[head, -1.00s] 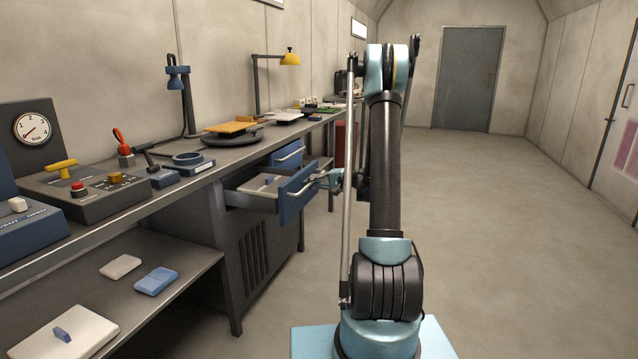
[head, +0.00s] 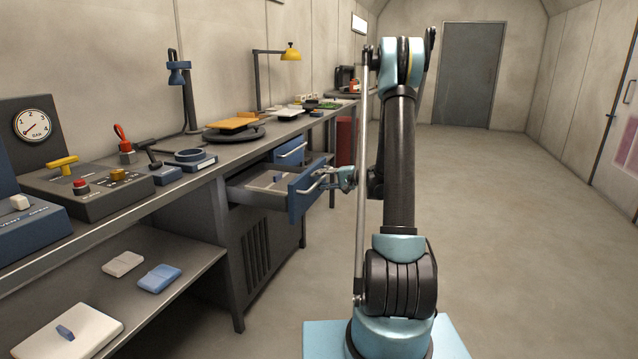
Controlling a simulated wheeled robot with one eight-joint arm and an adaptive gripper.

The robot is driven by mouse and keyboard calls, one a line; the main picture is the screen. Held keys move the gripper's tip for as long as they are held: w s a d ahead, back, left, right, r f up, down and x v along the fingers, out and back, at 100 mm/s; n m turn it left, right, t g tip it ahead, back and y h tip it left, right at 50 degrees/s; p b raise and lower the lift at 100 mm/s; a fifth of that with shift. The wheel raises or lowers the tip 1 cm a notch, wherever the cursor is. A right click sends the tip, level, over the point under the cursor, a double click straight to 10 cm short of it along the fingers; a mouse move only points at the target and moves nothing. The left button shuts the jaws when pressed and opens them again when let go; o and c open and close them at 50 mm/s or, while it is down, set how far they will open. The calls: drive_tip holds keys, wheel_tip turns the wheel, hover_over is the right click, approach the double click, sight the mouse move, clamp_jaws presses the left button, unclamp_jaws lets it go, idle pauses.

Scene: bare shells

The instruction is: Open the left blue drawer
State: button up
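The left blue drawer (head: 298,207) is the nearer of two under the bench. It stands well open, and its grey tray shows a small blue-grey item inside. Its pale bar handle (head: 309,186) is on the blue front. My gripper (head: 329,178) is at the far end of this handle and appears shut on it; the fingertips are small and partly hidden. My arm reaches to it from the right.
The other blue drawer (head: 290,152), farther along, looks shut or nearly so. The grey bench (head: 210,170) holds a gauge, lamps and control boxes. A lower shelf (head: 190,255) holds several flat pieces. Open floor (head: 510,240) lies to the right.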

drive_tip(key=shift+s+d+r, duration=0.1)
drive_tip(key=shift+d+r, duration=0.05)
drive_tip(key=shift+d, duration=0.4)
drive_tip(key=v, duration=1.1)
drive_tip(key=shift+a, duration=0.1)
drive_tip(key=s+a+r+n+g+h, duration=0.1)
drive_tip(key=s+a+g+h, duration=0.15)
drive_tip(key=s, duration=0.75)
drive_tip(key=s+a+r+n+g+h, duration=0.15)
drive_tip(key=s+a+h, duration=0.25)
drive_tip(key=s, duration=0.6)
drive_tip(key=s+d+f+h, duration=0.2)
drive_tip(key=s, duration=0.5)
drive_tip(key=s+d+f+n+h, duration=0.1)
drive_tip(key=s+d+f+h, duration=0.2)
drive_tip(key=s, duration=0.5)
drive_tip(key=s+d+f+n+h, duration=0.1)
drive_tip(key=s+d+f+h, duration=0.1)
drive_tip(key=s, duration=0.5)
drive_tip(key=shift+s+d+f+h, duration=0.2)
drive_tip(key=shift+d+h, duration=0.25)
drive_tip(key=shift+d, duration=0.1)
